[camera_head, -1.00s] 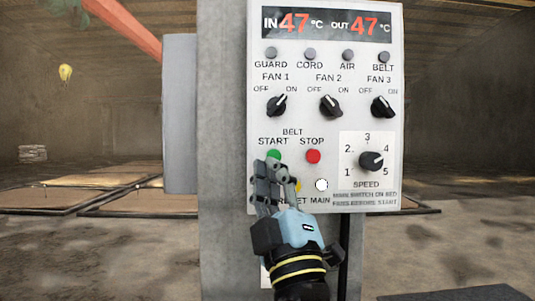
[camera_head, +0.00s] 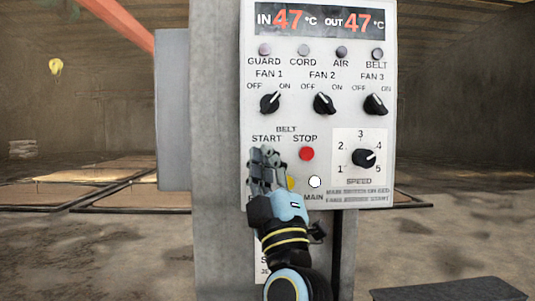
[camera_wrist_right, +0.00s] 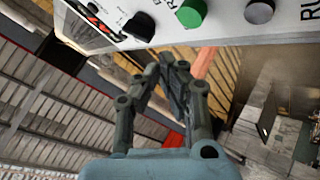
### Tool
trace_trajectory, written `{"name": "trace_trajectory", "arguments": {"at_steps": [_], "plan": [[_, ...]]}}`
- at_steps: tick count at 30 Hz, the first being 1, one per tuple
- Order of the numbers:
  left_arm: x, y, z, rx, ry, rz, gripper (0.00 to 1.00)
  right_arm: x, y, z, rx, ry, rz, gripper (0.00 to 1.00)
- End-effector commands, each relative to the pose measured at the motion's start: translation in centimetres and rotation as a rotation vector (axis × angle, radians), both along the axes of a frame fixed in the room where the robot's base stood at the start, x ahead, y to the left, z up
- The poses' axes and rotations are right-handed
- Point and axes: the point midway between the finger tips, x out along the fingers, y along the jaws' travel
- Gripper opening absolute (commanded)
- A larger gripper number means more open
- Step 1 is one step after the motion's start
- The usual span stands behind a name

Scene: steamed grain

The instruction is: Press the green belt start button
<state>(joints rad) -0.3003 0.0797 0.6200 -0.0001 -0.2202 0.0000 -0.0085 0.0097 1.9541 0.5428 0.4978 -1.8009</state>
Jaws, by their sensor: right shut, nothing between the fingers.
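The control panel (camera_head: 225,20) fills the middle of the head view. Its START label (camera_head: 266,139) shows, but the green start button below it is hidden behind my right gripper (camera_head: 265,153). In the right wrist view a green button (camera_wrist_right: 191,13) sits on the white panel at the top edge. My right gripper (camera_wrist_right: 173,62) is shut and empty there, its fingertips lower in the picture than the button. A gap shows between them in that view; contact cannot be told from the head view. My left gripper is not in view.
The red STOP button (camera_head: 306,153) is just right of my fingers. A yellow button (camera_head: 290,183) is partly covered by them, and a white button (camera_head: 315,182) is beside it. Fan knobs (camera_head: 270,103) sit above; the speed knob (camera_head: 364,158) is to the right.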

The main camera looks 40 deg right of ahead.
Motion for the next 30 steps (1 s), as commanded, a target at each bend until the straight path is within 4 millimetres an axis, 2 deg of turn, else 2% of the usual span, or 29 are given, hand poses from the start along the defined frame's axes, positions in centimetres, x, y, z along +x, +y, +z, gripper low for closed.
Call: {"name": "trace_trajectory", "arguments": {"at_steps": [3, 9, 30], "plan": [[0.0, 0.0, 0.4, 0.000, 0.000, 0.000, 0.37, 1.3, -0.8, 0.2, -0.002, 0.000, -0.001, 0.00], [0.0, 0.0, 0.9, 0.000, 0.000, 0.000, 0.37, 2.5, -1.6, 0.1, 0.001, 0.000, -0.001, 0.00], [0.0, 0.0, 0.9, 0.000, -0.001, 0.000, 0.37, 2.8, -1.8, 0.0, 0.002, 0.000, -0.001, 0.00]]}}
